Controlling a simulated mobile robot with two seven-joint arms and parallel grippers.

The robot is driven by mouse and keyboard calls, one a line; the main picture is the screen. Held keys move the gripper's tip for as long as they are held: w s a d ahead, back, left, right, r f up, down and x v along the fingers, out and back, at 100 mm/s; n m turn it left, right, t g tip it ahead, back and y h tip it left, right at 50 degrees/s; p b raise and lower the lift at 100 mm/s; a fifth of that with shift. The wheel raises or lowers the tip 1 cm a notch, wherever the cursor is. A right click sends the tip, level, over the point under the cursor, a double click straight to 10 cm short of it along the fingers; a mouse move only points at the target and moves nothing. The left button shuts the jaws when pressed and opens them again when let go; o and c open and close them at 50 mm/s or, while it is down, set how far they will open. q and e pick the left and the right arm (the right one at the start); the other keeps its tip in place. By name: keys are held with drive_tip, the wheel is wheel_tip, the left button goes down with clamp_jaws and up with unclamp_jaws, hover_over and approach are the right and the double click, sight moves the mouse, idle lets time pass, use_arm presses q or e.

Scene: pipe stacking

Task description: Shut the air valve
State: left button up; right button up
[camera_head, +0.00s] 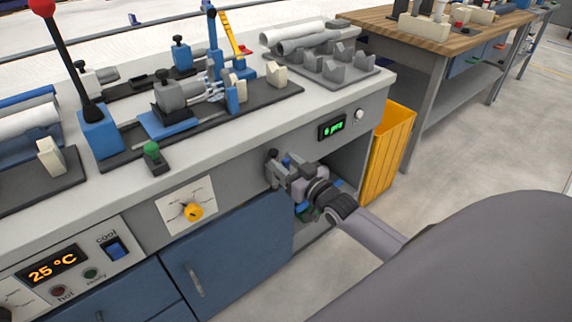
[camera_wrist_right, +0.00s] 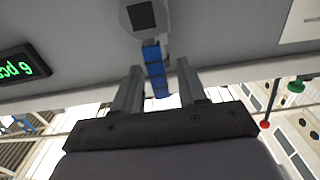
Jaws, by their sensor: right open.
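The air valve shows in the right wrist view as a blue segmented handle (camera_wrist_right: 154,68) on a grey mount with a dark square face (camera_wrist_right: 139,16), on the grey bench front. My right gripper (camera_wrist_right: 157,72) is open with one finger on each side of the handle; I cannot tell whether either finger touches it. In the head view my right gripper (camera_head: 278,168) is at the bench front, below the top edge, and hides most of the valve. A green-lit pressure display (camera_head: 331,127) is to its right, reading psi. My left gripper is not in view.
A yellow knob (camera_head: 193,211) on a white dial plate is left of the gripper, above a blue cabinet door (camera_head: 225,255). An orange bin (camera_head: 392,145) stands at the bench's right end. Clamps and a red-knobbed lever (camera_head: 75,60) stand on top. Floor at right is clear.

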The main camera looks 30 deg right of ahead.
clamp_jaws()
